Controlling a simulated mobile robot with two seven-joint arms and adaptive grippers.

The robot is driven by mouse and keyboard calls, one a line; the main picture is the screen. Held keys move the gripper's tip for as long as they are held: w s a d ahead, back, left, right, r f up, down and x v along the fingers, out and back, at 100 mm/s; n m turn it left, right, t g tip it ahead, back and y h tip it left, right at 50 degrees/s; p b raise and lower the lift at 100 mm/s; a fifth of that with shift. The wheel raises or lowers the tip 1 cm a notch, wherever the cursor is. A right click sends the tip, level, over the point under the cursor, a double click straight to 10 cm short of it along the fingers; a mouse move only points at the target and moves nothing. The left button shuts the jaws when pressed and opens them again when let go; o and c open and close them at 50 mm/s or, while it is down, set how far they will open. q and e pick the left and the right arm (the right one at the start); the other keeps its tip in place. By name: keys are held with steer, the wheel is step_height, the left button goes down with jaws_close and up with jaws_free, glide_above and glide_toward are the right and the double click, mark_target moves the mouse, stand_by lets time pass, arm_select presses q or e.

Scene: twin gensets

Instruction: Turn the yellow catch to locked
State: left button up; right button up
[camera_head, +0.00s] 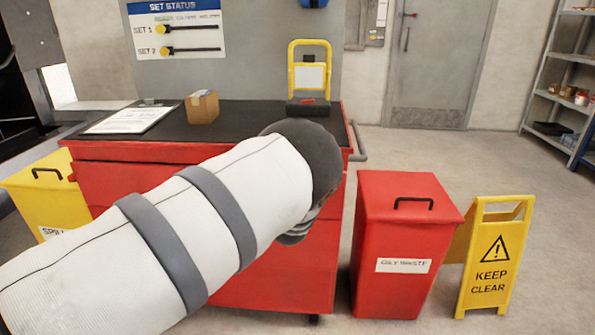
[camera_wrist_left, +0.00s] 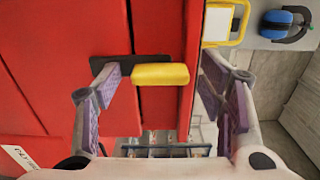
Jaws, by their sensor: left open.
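The yellow catch (camera_wrist_left: 160,75) shows in the left wrist view as a short bar lying sideways in the picture. It sits on a dark plate (camera_wrist_left: 115,66) on the red cabinet front. My left gripper (camera_wrist_left: 164,76) is open, with one finger on each side of the catch, near its two ends. I cannot tell whether a finger touches it. In the head view my left arm reaches across the red cabinet (camera_head: 110,180) and hides the catch and most of the gripper. My right gripper is not in view.
On the black cabinet top stand a cardboard box (camera_head: 202,107), a clipboard (camera_head: 131,119) and a yellow-framed stand (camera_head: 309,72). A red waste bin (camera_head: 403,245) and a yellow keep-clear sign (camera_head: 493,258) stand to the right. A yellow bin (camera_head: 45,190) is at left.

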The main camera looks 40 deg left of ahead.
arm_select(q)
steer(key=v, duration=1.2)
steer(key=shift+s+a, duration=0.1)
steer(key=s+d+f+n+g+h+p, duration=0.1)
steer(key=s+f+n+g+h+p, duration=0.5)
steer(key=s+f, duration=1.15)
steer(key=s+d+f+n+g+h, duration=0.1)
steer(key=s+d+g, duration=0.4)
steer(key=s, duration=1)
steer(key=s+d+f+n+g+h, duration=0.1)
steer(key=s+d+n+g, duration=0.4)
steer(key=s, duration=1)
steer(key=shift+s+d+g+h+b, duration=0.35)
steer(key=shift+d+g+h, duration=0.5)
steer(key=shift+d, duration=0.3)
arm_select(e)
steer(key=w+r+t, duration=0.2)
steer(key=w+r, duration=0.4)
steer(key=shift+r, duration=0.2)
